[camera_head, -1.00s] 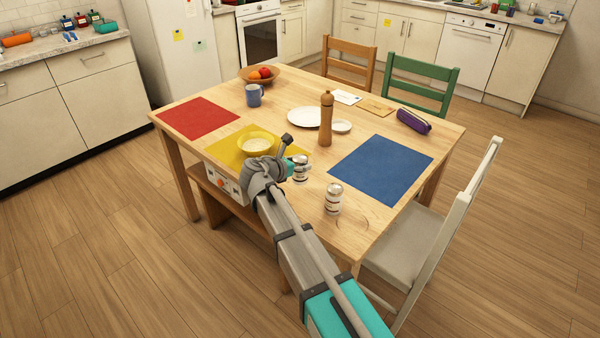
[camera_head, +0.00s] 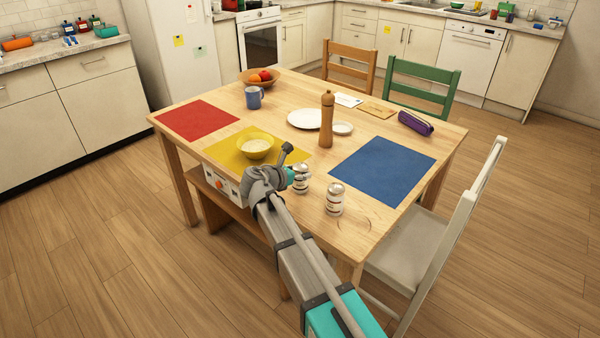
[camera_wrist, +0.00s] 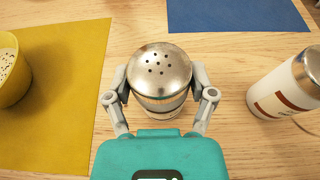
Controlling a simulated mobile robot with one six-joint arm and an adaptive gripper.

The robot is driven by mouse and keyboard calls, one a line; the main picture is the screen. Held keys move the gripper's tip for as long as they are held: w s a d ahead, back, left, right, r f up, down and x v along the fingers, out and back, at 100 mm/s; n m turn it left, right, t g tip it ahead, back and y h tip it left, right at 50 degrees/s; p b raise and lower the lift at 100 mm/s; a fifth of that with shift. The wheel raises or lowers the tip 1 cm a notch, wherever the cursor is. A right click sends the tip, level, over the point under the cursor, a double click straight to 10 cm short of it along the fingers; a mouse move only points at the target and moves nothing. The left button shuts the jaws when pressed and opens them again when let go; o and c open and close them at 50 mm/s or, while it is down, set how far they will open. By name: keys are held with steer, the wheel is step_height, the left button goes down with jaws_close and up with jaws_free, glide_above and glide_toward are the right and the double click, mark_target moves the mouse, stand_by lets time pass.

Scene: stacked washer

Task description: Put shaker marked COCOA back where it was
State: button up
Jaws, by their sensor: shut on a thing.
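A shaker with a perforated metal cap (camera_wrist: 160,68) stands upright between the fingers of my gripper (camera_wrist: 158,84) in the wrist view. My gripper is shut on it. In the head view this shaker (camera_head: 301,179) is at the near side of the table, right of the yellow mat. Its label is hidden in the wrist view and too small to read in the head view. I cannot tell whether its base touches the table. A second shaker (camera_head: 334,199), white with brown marking, stands to its right; it also shows in the wrist view (camera_wrist: 284,88), its lettering unreadable.
A tall wooden mill (camera_head: 327,120) and a plate (camera_head: 303,119) stand farther back. A white chair (camera_head: 420,245) is at the right edge.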

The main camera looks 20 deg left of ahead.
steer(key=o, duration=1.1)
steer(key=shift+f, duration=0.1)
steer(key=shift+r, duration=0.2)
steer(key=shift+s+r, duration=0.1)
steer(key=shift+s, duration=0.15)
steer(key=p+v, duration=0.4)
steer(key=v, duration=0.7)
steer(key=shift+s+a, duration=0.15)
steer(key=shift+a, duration=0.1)
